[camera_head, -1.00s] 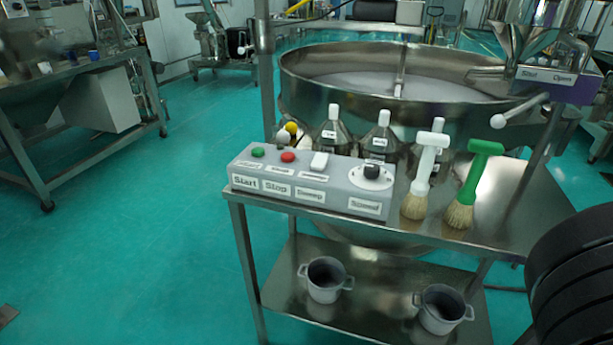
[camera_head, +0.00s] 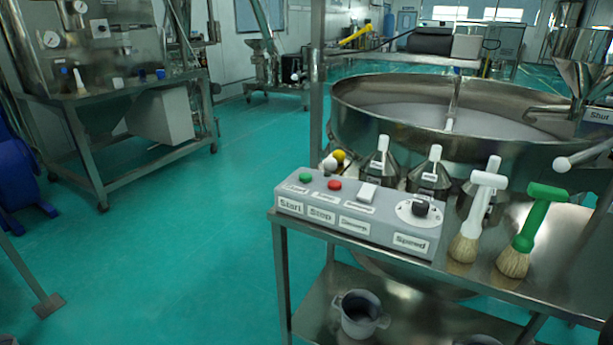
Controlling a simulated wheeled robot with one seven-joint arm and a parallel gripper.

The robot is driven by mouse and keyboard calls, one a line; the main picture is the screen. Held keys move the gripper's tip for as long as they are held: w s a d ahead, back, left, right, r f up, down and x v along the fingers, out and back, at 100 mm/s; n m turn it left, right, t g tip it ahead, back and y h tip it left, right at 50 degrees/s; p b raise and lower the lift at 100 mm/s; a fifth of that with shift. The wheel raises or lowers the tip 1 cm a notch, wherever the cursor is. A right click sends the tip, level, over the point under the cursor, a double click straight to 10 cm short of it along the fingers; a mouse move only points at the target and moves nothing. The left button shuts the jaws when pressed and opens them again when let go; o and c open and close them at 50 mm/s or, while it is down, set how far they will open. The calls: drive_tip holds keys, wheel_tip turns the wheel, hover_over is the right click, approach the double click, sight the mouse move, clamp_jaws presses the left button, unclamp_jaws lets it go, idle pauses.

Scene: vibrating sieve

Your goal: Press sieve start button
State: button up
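The grey control box (camera_head: 352,231) sits on the left part of the steel table's top. Its green start button (camera_head: 306,178) is at the left end, above a label reading "Start". A red button (camera_head: 334,185) with a "Stop" label is just right of it. Further right are a white switch (camera_head: 367,192) and a black speed knob (camera_head: 420,208). The round steel sieve (camera_head: 480,137) stands behind the table. My gripper is not in view, and nothing covers the start button.
A white-handled brush (camera_head: 478,212) and a green-handled brush (camera_head: 530,232) stand right of the box. Steel bottles (camera_head: 377,168) stand behind it. A grey pot (camera_head: 360,312) is on the lower shelf. Open green floor (camera_head: 190,250) lies to the left.

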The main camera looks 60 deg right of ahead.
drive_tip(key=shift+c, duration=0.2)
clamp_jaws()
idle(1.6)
